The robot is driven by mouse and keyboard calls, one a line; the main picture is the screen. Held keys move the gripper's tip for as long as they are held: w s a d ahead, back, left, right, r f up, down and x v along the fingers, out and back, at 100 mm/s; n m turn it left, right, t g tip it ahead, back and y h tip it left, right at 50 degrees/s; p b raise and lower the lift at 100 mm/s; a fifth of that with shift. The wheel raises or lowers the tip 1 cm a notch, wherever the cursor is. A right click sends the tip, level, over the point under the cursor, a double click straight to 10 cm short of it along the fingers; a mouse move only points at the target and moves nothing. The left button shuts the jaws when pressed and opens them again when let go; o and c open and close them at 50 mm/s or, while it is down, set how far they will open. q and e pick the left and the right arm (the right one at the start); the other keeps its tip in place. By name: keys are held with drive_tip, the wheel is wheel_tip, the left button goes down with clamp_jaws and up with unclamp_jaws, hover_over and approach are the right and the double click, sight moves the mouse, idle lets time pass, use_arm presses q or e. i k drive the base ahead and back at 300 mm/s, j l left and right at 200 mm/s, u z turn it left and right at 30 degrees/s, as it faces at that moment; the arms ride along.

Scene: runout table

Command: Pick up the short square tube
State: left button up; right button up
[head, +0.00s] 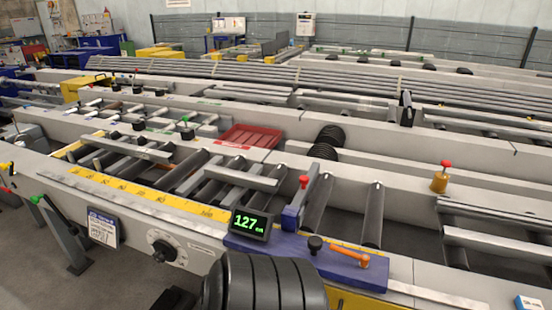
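A short, pale grey, square-sided tube (242,178) lies across dark rollers on the runout table (150,205), left of the blue stop block. A similar pale tube (130,148) lies on the rollers further left. I cannot tell from this view which of them is the shorter. Neither of my grippers shows in the head view.
A digital display (250,224) reading 127 and a blue stop (330,262) with an orange handle (350,257) stand at the near edge. A red tray (250,136) sits behind the tube. Long tubes (330,78) fill the back. A black ribbed form (265,283) hides the bottom middle.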

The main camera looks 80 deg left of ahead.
sight(270, 185)
drive_tip(key=u, duration=2.9)
